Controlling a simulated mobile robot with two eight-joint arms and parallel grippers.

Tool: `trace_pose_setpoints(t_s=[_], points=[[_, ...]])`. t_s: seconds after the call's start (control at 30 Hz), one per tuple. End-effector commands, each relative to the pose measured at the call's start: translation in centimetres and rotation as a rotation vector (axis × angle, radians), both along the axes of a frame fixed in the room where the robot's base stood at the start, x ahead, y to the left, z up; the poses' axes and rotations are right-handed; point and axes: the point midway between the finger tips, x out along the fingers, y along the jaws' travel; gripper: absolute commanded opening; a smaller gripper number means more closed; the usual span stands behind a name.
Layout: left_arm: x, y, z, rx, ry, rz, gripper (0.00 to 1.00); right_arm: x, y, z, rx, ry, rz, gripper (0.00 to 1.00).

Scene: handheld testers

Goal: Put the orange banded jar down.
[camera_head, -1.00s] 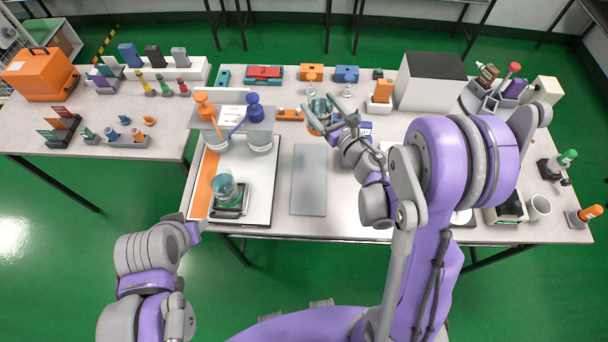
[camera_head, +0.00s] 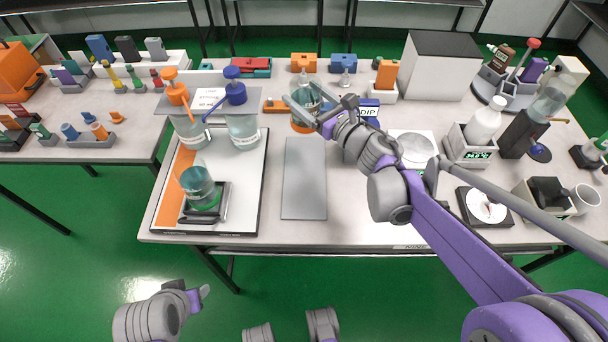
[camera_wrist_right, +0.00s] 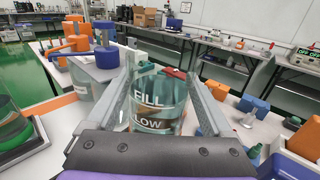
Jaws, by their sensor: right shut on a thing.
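The orange banded jar (camera_head: 301,122) is a clear glass vessel with an orange band low on its side. It looks upright, at the back middle of the table, behind the grey mat (camera_head: 304,190). My right gripper (camera_head: 318,107) is shut on it, with a finger on each side. In the right wrist view the jar (camera_wrist_right: 158,97) sits between the fingers, showing the words FILL and LOW. I cannot tell whether its base touches the table. My left gripper (camera_head: 198,294) hangs over the floor in front of the table, away from the jar; its jaws are unclear.
Left of the mat, a white tray (camera_head: 237,212) holds another glass vessel (camera_head: 200,188) on a dark stand. Two pump bottles, orange (camera_head: 190,130) and blue (camera_head: 243,130), stand behind it. A blue labelled block (camera_head: 368,112) is close right of the jar. The grey mat is bare.

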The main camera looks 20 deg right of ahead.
Motion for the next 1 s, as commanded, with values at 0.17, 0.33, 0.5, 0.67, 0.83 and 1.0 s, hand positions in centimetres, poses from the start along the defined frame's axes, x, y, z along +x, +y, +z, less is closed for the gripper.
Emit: trace_pose_setpoints(t_s=[0.17, 0.33, 0.5, 0.67, 0.83, 1.0], points=[[0.1, 0.0, -1.5, 0.000, 0.005, 0.000, 0.50, 0.0, 0.1, -2.6, 0.001, 0.000, 0.003, 0.00], [0.2, 0.0, -2.6, 0.000, 0.009, 0.000, 0.50, 0.0, 0.1, -5.3, 0.001, 0.000, 0.003, 0.00], [0.2, 0.0, -3.0, 0.000, 0.010, 0.000, 0.50, 0.0, 0.1, -6.4, 0.001, 0.000, 0.003, 0.00], [0.3, 0.0, -3.9, 0.000, 0.014, 0.000, 0.50, 0.0, 0.1, -8.4, 0.001, 0.000, 0.003, 0.00], [0.3, 0.0, -4.5, 0.000, 0.016, 0.000, 0.50, 0.0, 0.1, -9.9, 0.000, 0.000, 0.003, 0.00], [0.3, 0.0, -4.4, 0.000, 0.015, 0.000, 0.50, -0.1, 0.1, -9.7, 0.000, -0.001, 0.003, 0.00]])
